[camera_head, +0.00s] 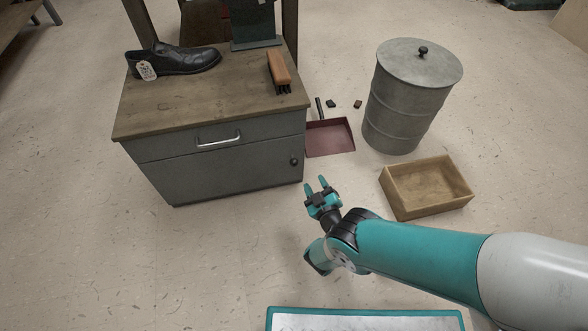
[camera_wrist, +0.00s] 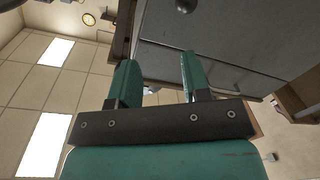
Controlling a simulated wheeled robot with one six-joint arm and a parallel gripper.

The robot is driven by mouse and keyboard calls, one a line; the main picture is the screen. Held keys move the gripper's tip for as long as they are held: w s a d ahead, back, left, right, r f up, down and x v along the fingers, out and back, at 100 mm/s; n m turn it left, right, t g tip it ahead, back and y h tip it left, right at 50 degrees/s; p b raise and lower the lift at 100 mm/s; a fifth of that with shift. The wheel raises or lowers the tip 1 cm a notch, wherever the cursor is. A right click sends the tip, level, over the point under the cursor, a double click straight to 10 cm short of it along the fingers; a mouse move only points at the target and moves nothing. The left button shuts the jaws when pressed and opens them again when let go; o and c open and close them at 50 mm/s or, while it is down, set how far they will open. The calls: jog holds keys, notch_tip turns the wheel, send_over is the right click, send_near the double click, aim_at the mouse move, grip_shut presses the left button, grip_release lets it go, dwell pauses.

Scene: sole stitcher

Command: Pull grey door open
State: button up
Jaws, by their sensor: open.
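The grey door (camera_head: 222,177) is the lower front panel of the grey cabinet, below a drawer with a silver bar handle (camera_head: 218,139). It looks shut. A dark round knob (camera_head: 293,161) sits near its right edge. My gripper (camera_head: 318,184) is open and empty, in front of and to the right of the knob, apart from the cabinet. In the wrist view my two teal fingers (camera_wrist: 158,75) are spread, with the grey cabinet front (camera_wrist: 215,60) beyond them and a dark knob (camera_wrist: 186,5) at the top edge, partly cut off.
A black shoe (camera_head: 178,60) with a tag and a brush (camera_head: 279,72) lie on the wooden cabinet top. A red dustpan (camera_head: 330,138), a lidded grey drum (camera_head: 410,95) and an empty wooden box (camera_head: 427,187) stand at the right. The floor left and front of the cabinet is clear.

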jog(key=s+f+n+y, duration=0.2)
jog(key=s+f, duration=0.1)
jog(key=s, duration=0.1)
jog(key=b, duration=1.1)
send_near(294, 161)
jog(key=w+f, duration=0.2)
jog(key=shift+g, duration=0.4)
jog(key=shift+a+r+b+x, duration=0.1)
jog(key=shift+r+b+x, duration=0.1)
jog(key=shift+b+x, duration=1.8)
jog(key=shift+a+r+b+x, duration=0.15)
jog(key=shift+b+x, duration=0.75)
jog(key=shift+b, duration=2.25)
jog(key=shift+r+b+x, duration=0.25)
jog(key=shift+b+x, duration=1.25)
jog(key=shift+b, duration=1.05)
jog(key=shift+s, duration=0.15)
